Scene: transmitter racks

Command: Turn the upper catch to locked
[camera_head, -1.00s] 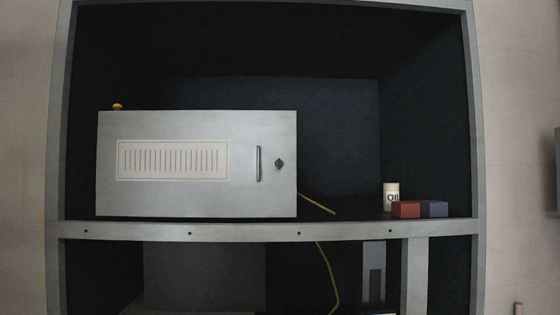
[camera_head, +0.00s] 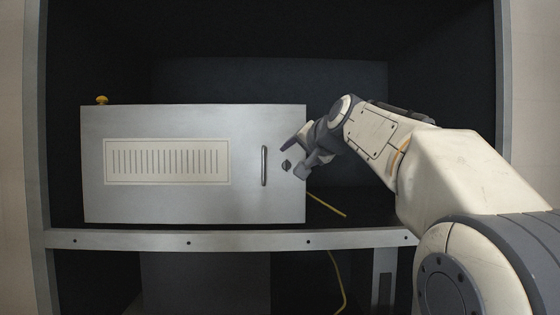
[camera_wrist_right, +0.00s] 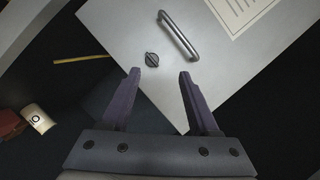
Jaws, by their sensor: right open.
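A pale metal box (camera_head: 195,210) stands on the rack shelf with its door face towards me. A small dark round catch (camera_head: 286,165) sits near the door's right edge. In the right wrist view the catch (camera_wrist_right: 152,59) shows a raised bar across it; I cannot tell whether it is locked. My right gripper (camera_head: 293,159) is in front of the door's right edge, close to the catch. In the right wrist view the gripper (camera_wrist_right: 160,74) is open and empty, with the catch just beyond its fingertips, nearer the left finger. My left gripper is not in view.
A bar handle (camera_head: 264,166) is just left of the catch. A yellow cable (camera_head: 327,204) lies right of the box. A white can (camera_wrist_right: 37,118) and a red block (camera_wrist_right: 10,123) sit off to the side. The shelf edge (camera_head: 130,241) runs below.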

